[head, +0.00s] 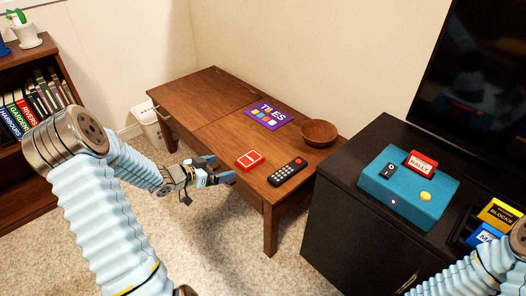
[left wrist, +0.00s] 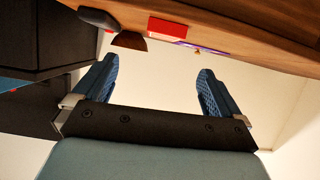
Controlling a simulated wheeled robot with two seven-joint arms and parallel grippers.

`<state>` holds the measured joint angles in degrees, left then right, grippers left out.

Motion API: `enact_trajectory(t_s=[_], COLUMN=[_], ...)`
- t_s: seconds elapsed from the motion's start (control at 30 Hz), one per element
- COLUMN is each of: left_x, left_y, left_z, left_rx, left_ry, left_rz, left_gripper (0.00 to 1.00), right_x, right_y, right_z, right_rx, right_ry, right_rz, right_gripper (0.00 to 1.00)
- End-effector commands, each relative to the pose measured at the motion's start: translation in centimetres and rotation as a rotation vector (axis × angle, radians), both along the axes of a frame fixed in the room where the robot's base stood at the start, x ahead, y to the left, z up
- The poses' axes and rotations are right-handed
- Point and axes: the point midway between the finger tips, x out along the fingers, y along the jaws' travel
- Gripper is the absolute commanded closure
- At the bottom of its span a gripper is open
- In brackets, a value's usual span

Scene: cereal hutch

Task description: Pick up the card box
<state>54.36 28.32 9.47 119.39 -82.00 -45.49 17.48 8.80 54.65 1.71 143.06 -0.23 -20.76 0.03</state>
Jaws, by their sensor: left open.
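The card box (head: 250,160) is a small red box with white marks, lying flat on the wooden table near its front edge. In the left wrist view the red card box (left wrist: 172,27) shows near the top, beyond the fingers. My left gripper (head: 218,168) is open and empty, at the front edge of the table, to the left of the card box and apart from it. Its two blue fingers (left wrist: 150,82) are spread wide in the left wrist view. My right arm shows at the lower right, but its gripper is out of view.
On the wooden table (head: 185,100) are a black remote (head: 287,173), a purple TILES box (head: 267,115) and a brown bowl (head: 319,133). A black cabinet (head: 340,215) with a teal box (head: 408,187) stands at right. A white bin (head: 146,121) is behind left.

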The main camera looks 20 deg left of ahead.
Motion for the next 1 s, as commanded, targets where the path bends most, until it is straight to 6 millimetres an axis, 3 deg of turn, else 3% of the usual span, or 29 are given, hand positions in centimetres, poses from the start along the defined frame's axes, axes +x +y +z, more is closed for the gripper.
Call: enact_trajectory(t_s=[0.1, 0.4, 1.0], left_x=[0.3, 5.4, 10.8], left_y=[0.8, -1.3, -3.7], left_z=[0.5, -1.9, -5.3], left_rx=[0.032, 0.032, 0.033], left_ry=[-0.021, -0.021, -0.019], left_rz=[-0.022, -0.024, -0.023], left_gripper=[0.01, 0.01, 0.01], right_x=[-0.1, -0.1, 0.0], right_y=[0.0, 0.0, 0.0], right_z=[0.0, -0.2, 0.1], right_rx=[0.000, 0.000, 0.000], right_ry=[0.002, 0.002, 0.001], right_rz=[0.001, 0.001, 0.000], right_gripper=[0.57, 0.57, 0.57])
